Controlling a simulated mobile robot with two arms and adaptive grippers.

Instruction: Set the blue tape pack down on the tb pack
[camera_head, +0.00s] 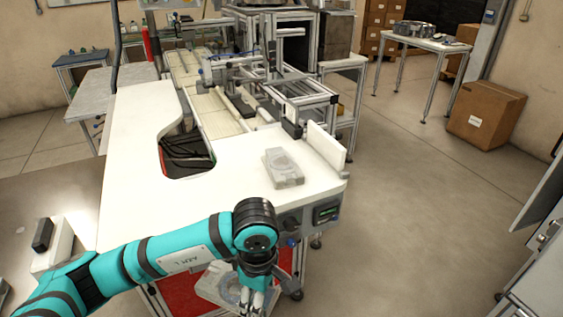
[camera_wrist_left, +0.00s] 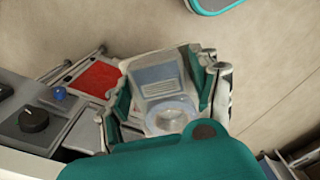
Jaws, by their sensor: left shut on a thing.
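My left gripper (camera_head: 258,300) is at the bottom of the head view, in front of the white table's near edge. It is shut on a clear pack with a bluish tint, which I take for the blue tape pack (camera_head: 216,285). In the left wrist view this pack (camera_wrist_left: 158,82) sits between the two fingers of the left gripper (camera_wrist_left: 165,95), with a round ring at its near end. Another greyish clear pack, likely the tb pack (camera_head: 284,168), lies flat on the white table, beyond and apart from my gripper. Its label is too small to read. My right gripper is not in view.
The white table (camera_head: 235,185) is bare around the lying pack. An upright white plate (camera_head: 326,146) and a machine frame (camera_head: 300,100) stand behind it. A dark-lined cutout (camera_head: 186,157) is to the left. A control box (camera_head: 326,211) hangs on the front edge.

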